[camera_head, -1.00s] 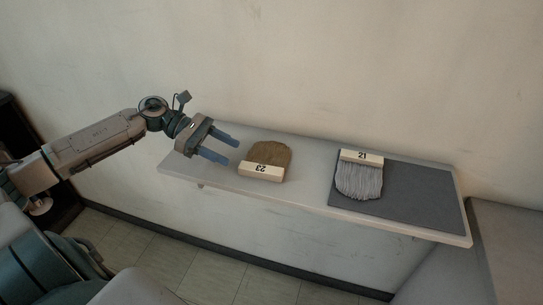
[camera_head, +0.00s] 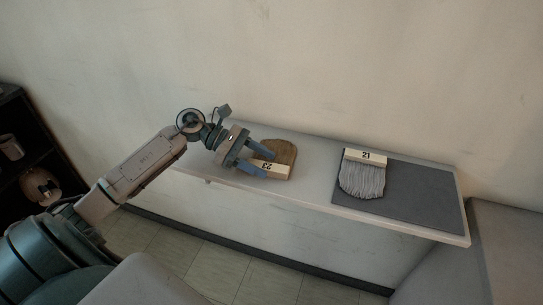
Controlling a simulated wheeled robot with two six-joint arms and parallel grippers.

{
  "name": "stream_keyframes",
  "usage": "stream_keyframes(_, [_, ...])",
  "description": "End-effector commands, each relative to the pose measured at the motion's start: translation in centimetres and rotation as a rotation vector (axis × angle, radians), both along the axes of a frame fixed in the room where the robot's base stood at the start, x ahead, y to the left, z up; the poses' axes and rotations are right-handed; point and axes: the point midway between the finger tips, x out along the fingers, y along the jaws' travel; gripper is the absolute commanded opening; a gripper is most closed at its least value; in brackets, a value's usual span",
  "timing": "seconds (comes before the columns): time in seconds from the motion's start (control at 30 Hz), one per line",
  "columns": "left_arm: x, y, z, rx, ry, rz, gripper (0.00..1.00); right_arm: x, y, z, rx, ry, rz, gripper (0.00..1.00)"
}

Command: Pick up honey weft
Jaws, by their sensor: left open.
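A honey-brown weft (camera_head: 284,151) with a pale block marked 23 (camera_head: 273,169) lies on the shelf (camera_head: 310,191). My left gripper (camera_head: 269,164) is open, at the left end of this weft. Its fingers point right and overlap the weft's left part in the picture; I cannot tell whether they touch it. A grey weft (camera_head: 361,180) with a pale block marked 21 (camera_head: 366,156) lies farther right, partly on a dark grey mat (camera_head: 415,194). My right gripper is not in view.
The wall (camera_head: 350,70) stands close behind the shelf. A dark shelving unit (camera_head: 30,150) with a few items stands at the left. A grey surface (camera_head: 505,245) is at the right. The shelf between the two wefts is bare.

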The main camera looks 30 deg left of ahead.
Motion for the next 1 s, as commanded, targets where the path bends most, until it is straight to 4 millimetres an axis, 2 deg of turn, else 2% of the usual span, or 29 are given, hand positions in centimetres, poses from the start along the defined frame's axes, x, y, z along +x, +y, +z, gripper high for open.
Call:
stream_keyframes(0.2, [0.5, -1.5, -0.6, -0.001, 0.000, 0.000, 0.53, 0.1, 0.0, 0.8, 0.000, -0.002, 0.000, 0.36])
stream_keyframes(0.5, [0.5, -1.7, -0.8, 0.001, 0.001, 0.000, 0.53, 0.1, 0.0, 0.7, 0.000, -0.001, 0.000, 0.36])
stream_keyframes(0.57, [0.5, -1.7, -0.8, 0.001, 0.001, 0.000, 0.43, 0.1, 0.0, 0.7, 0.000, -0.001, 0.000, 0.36])
stream_keyframes(0.7, [0.5, -1.7, -0.8, 0.001, 0.001, 0.000, 0.15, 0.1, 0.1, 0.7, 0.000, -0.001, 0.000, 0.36])
stream_keyframes(0.77, [0.5, -1.7, -0.8, 0.001, 0.001, 0.000, 0.05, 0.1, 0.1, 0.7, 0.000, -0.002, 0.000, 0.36])
stream_keyframes(1.0, [0.5, -1.7, -0.8, 0.001, 0.000, 0.000, 0.05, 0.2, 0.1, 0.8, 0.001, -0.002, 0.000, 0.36])
